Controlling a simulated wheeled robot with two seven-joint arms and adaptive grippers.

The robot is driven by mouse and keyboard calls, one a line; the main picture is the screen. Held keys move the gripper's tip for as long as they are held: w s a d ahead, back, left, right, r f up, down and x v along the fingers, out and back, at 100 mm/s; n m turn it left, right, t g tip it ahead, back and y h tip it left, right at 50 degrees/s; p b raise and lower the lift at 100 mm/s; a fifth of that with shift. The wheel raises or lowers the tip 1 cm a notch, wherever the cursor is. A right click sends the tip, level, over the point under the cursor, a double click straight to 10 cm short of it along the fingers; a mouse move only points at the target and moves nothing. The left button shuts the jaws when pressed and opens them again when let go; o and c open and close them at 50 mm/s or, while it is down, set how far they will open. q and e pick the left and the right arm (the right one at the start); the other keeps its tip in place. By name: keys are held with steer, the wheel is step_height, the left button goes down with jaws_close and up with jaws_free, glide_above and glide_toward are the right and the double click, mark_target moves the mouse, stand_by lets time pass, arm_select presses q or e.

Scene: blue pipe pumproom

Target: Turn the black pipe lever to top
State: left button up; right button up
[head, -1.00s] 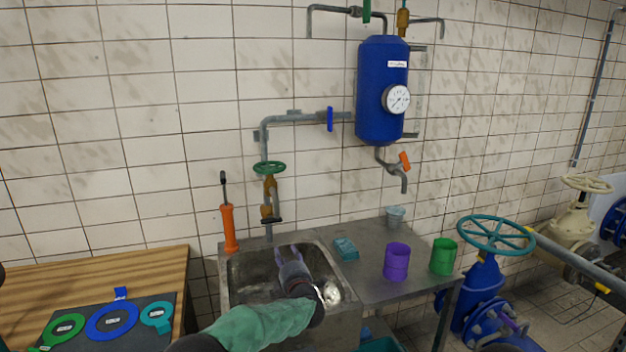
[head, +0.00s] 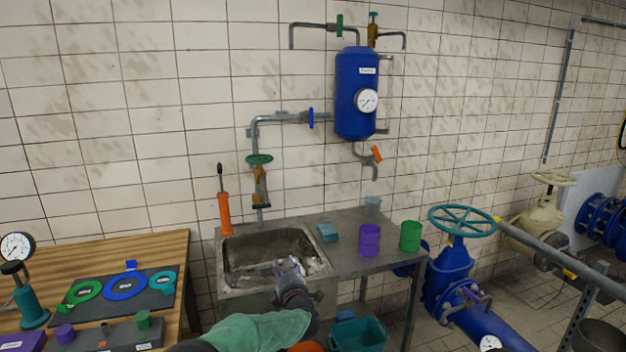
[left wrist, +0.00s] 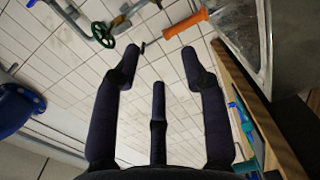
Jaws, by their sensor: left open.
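The black pipe lever (head: 261,206) sits low on the vertical pipe, under the brass valve body (head: 260,185) with the green handwheel (head: 259,159), on the wall behind the sink. It looks small and roughly horizontal. My left gripper (head: 288,266) is over the front part of the sink, well below and in front of the lever, touching nothing that I can see. In the left wrist view its dark fingers (left wrist: 160,62) are spread and empty, and the green handwheel (left wrist: 103,33) shows beyond them. I cannot make out the lever clearly there. My right gripper is not in view.
The metal sink (head: 232,292) stands below the pipe. An orange hand pump (head: 226,214) stands left of the lever. Purple (head: 369,240) and green (head: 410,236) cups stand on the counter at right. A wooden table (head: 95,250) is at left.

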arm_select(q)
steer(key=s+a+f+m+g+h+p, duration=0.1)
steer(key=s+f+m+g+h, duration=0.2)
steer(key=s+f, duration=0.5)
steer(key=s+a+f+m+g+h+p, duration=0.15)
steer(key=s+f+m, duration=0.3)
steer(key=f, duration=0.65)
steer(key=s+f+m+g+h+p, duration=0.1)
steer(key=s+f+m+g, duration=0.3)
steer(key=f, duration=0.6)
steer(key=s+f+m+g+h, duration=0.1)
steer(key=s+f+m+g, duration=0.1)
steer(key=s, duration=0.9)
steer(key=s+f+m+g+h+p, duration=0.1)
steer(key=s+f+m+g, duration=0.1)
steer(key=s, duration=1)
steer(key=s+d+f+m+g+h+p, duration=0.1)
steer(key=s+f+m+g, duration=0.1)
steer(key=s, duration=0.9)
steer(key=shift+s+f+m+g, duration=0.35)
steer(key=shift+f+m+g, duration=0.1)
steer(key=shift+g, duration=0.6)
